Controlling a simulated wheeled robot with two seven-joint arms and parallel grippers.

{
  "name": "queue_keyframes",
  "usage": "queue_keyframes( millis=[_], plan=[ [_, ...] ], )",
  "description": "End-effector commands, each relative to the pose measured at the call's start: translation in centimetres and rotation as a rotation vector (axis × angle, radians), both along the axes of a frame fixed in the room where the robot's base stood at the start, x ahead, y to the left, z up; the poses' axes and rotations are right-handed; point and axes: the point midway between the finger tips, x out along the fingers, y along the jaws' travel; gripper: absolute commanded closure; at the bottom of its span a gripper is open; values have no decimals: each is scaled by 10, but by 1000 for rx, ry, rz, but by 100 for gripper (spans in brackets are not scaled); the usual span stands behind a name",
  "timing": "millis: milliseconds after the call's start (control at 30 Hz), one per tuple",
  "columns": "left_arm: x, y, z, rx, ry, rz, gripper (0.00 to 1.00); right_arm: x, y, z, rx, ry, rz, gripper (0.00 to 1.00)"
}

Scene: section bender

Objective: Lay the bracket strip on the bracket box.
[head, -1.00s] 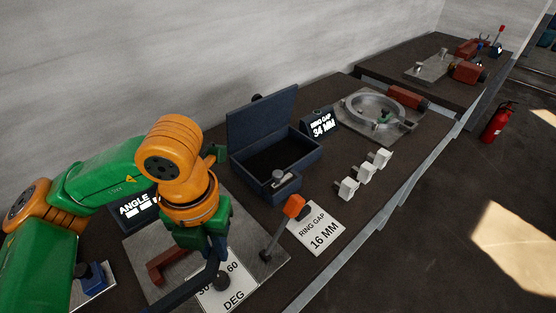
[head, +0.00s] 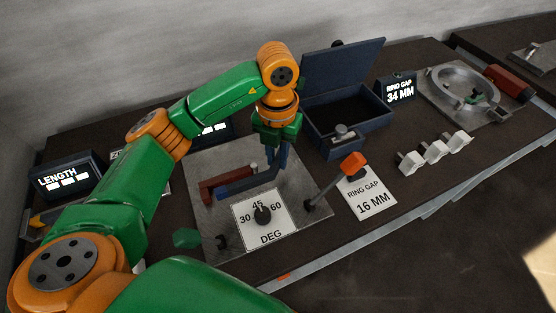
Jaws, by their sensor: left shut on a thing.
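The bracket strip (head: 242,187) is a dark blue bar that looks bent near its right end. My left gripper (head: 277,157) points down and is shut on that right end. The strip reaches left over the metal bender plate (head: 308,178), in front of a red-brown stop (head: 218,186); I cannot tell whether it touches the plate. The bracket box, which I take to be the dark blue open box (head: 366,145) with its lid raised, stands right of the gripper, apart from the strip. Its inside is dark. My right gripper is not in view.
An orange-tipped lever (head: 352,163) rises between plate and box. An angle dial card (head: 264,219) lies on the plate. A ring gap card (head: 369,198), white blocks (head: 434,152), a display (head: 397,90) and a ring fixture (head: 440,91) are to the right.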

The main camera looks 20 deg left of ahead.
Motion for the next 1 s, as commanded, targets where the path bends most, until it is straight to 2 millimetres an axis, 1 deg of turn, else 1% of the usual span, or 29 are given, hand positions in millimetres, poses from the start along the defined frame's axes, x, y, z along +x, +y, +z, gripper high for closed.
queue_keyframes(
  millis=[33,200,300,400,733,767,800,867,1000],
  plan=[
    [6,2,-11,0,5,4,100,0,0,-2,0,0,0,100],
    [23,9,-29,0,1,1,100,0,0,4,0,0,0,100],
    [23,11,-46,3,4,-2,100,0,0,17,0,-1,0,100],
    [24,10,-59,1,0,-2,100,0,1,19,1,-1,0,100],
    [25,10,-66,1,-3,-2,100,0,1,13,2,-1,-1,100],
    [25,10,-66,1,-4,-2,78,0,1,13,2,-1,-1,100],
    [25,10,-65,0,-4,-2,67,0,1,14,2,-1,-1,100],
    [25,10,-65,0,-3,-2,51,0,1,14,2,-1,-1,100],
    [25,10,-65,0,-3,-2,51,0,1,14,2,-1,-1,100]
  ],
)
